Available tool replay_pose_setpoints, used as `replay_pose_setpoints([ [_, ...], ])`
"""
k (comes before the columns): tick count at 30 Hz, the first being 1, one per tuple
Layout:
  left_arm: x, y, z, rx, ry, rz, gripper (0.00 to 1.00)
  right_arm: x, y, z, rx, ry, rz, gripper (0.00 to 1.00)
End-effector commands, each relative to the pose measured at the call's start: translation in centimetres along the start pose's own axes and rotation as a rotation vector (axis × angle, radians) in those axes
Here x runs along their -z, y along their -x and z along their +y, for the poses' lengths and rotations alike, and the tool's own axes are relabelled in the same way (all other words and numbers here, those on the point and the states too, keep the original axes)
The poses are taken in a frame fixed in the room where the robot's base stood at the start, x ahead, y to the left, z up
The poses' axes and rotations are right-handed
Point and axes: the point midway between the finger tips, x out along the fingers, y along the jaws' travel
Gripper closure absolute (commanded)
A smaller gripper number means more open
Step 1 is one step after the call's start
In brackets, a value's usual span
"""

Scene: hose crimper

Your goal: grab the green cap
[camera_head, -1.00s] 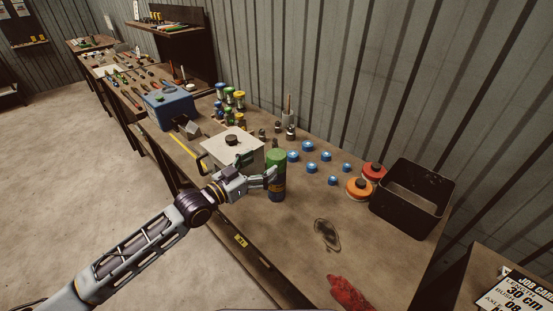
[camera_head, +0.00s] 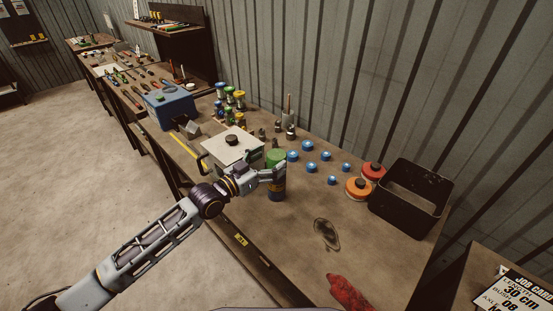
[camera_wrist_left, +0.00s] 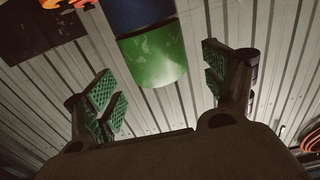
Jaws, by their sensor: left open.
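The green cap (camera_head: 276,156) sits on top of a dark blue can (camera_head: 278,190) standing upright on the bench. In the left wrist view the green cap (camera_wrist_left: 153,57) hangs from the upper edge, with the blue body (camera_wrist_left: 138,14) above it. My left gripper (camera_head: 275,174) is at the can, partly in front of it. In the left wrist view its green-padded fingers (camera_wrist_left: 160,85) are spread wide, one to each side of the cap's lower end, with gaps and nothing between them held. My right gripper is in neither view.
A white box (camera_head: 232,147) with a black knob stands left of the can. Blue caps (camera_head: 310,168), orange-red reels (camera_head: 358,188) and a black bin (camera_head: 411,196) are to the right. A red glove (camera_head: 348,293) lies in front.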

Motion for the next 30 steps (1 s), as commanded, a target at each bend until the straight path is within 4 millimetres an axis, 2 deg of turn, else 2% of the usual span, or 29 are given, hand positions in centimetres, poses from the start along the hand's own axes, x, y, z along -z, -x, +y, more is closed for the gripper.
replay_pose_setpoints([
  [6, 0.1, -2.2, 0.0, 0.000, 0.001, 0.001, 0.16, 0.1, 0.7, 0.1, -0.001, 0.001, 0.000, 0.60],
  [12, 0.0, -3.4, 0.0, 0.000, 0.001, 0.000, 0.16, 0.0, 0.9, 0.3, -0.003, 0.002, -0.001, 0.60],
  [27, -0.1, -3.5, 0.0, 0.000, 0.000, 0.000, 0.16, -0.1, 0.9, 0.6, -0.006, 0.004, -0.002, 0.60],
  [28, -0.1, -3.5, 0.0, 0.000, 0.000, 0.000, 0.17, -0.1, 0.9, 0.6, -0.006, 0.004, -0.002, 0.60],
  [30, -0.1, -3.5, 0.0, 0.000, 0.000, 0.000, 0.26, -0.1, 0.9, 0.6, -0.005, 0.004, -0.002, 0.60],
])
